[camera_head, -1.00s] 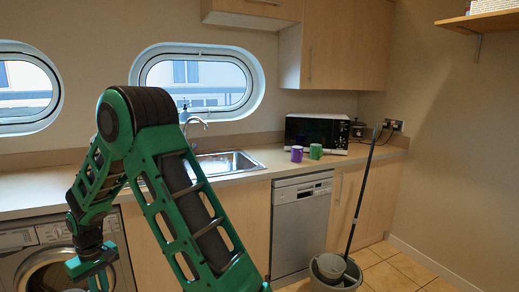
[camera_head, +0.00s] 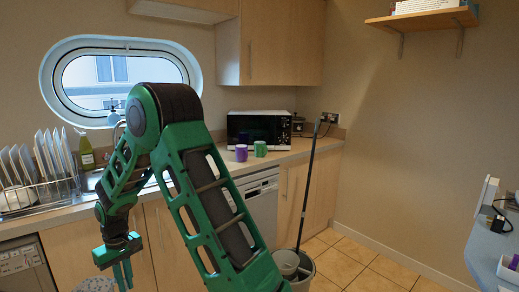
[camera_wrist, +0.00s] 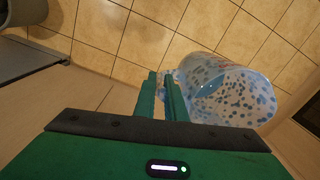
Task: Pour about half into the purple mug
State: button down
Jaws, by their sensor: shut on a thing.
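The purple mug (camera_head: 241,153) stands upright on the counter in front of the microwave in the head view. A green mug (camera_head: 260,149) stands just right of it. My gripper (camera_head: 123,277) hangs low at the left, well apart from both mugs and in front of the cabinets. A bit of the cup (camera_head: 93,285) shows at the bottom of the head view. How full it is, I cannot tell.
A microwave (camera_head: 259,127) stands behind the mugs. A dish rack with plates (camera_head: 38,180) and a green bottle (camera_head: 86,152) are at the left. A mop bucket (camera_head: 299,270) with a tall handle stands on the floor. Another counter (camera_head: 490,250) is at the right.

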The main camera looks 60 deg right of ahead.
aim_at(241, 150)
jog(key=z, duration=1.05)
jog(key=i, duration=1)
